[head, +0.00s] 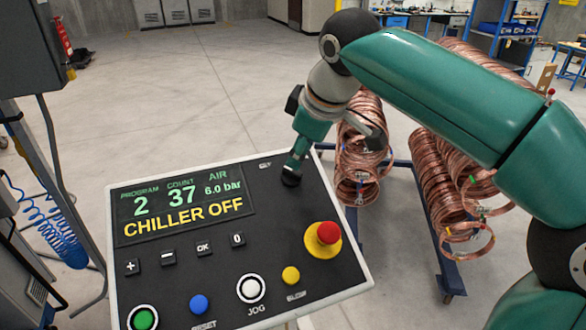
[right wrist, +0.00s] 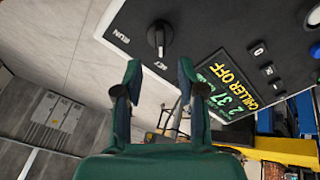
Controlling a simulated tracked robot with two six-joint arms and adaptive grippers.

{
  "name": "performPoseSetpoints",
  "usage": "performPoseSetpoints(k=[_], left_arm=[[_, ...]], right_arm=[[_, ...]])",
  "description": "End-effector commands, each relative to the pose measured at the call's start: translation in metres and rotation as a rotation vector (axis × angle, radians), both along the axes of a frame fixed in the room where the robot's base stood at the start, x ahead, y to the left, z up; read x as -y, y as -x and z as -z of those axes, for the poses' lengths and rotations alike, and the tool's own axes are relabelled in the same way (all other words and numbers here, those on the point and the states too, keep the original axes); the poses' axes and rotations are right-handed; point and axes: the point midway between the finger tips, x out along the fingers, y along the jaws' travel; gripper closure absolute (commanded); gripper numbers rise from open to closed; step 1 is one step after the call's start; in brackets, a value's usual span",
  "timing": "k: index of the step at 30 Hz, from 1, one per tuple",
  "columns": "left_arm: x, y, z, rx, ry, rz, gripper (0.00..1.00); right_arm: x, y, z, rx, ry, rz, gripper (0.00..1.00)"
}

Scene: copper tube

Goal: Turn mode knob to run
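The control panel (head: 190,255) stands tilted in the foreground of the head view, its screen (head: 180,206) reading CHILLER OFF. The black mode knob (right wrist: 158,38) shows in the right wrist view between the RUN and SET labels. Its white mark points toward SET. My left gripper is out of view.
A red emergency button (head: 328,233) stands up at the panel's right. Several push buttons, including a white JOG button (head: 251,289), line the lower edge. Copper coils (head: 455,185) hang on a blue rack behind the panel. The floor to the back left is clear.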

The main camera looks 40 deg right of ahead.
Motion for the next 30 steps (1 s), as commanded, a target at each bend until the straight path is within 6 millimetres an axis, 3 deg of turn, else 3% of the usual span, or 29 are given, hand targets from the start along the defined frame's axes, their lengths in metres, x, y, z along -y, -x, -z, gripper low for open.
performPoseSetpoints(k=[3,9,15,23,26,30], left_arm=[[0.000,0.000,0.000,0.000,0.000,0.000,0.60],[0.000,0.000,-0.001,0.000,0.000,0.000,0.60],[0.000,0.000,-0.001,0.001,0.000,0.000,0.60],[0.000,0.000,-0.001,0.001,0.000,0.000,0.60],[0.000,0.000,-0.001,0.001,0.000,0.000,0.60],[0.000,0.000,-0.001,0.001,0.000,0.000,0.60]], right_arm=[[0.002,-0.011,0.024,-0.006,0.000,0.001,0.60],[0.003,-0.026,0.050,-0.004,0.000,0.000,0.60],[0.003,-0.033,0.061,-0.001,0.000,-0.001,0.60],[0.002,-0.033,0.062,0.000,0.000,-0.002,0.60],[0.002,-0.033,0.062,0.000,-0.001,-0.004,0.72],[0.002,-0.034,0.062,0.000,-0.001,-0.004,0.95]])
